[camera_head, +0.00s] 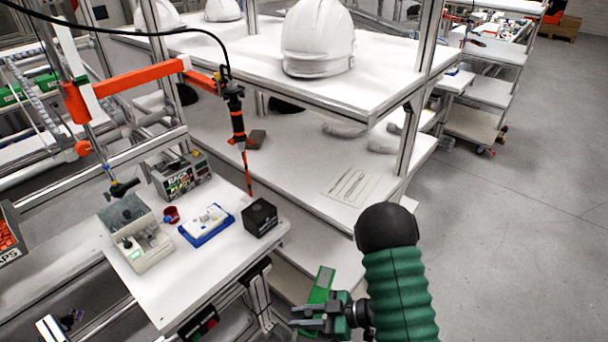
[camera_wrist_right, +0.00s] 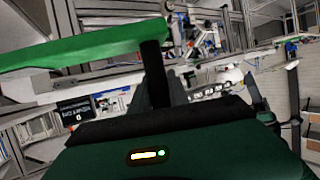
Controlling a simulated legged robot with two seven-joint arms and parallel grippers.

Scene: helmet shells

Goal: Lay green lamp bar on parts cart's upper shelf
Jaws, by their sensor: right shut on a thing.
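The green lamp bar (camera_head: 321,285) is in my right gripper (camera_head: 304,316), low in the middle of the head view. The jaws are shut on it, and the bar stands out past the fingers. In the right wrist view the bar (camera_wrist_right: 85,48) reaches from the dark finger to the left edge. A white two-level shelf unit (camera_head: 385,75) stands beyond the gripper; I cannot tell for sure that it is the parts cart. Its upper shelf carries white helmet shells (camera_head: 318,38). The gripper is in front of this unit and apart from it. My left gripper is not in view.
A white workbench (camera_head: 185,285) at left holds a blue tray (camera_head: 206,226), a black box (camera_head: 260,217) and devices. An orange arm (camera_head: 125,82) hangs a driver (camera_head: 237,120) over it. Another shelved cart (camera_head: 490,90) stands at upper right. The grey floor at right is clear.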

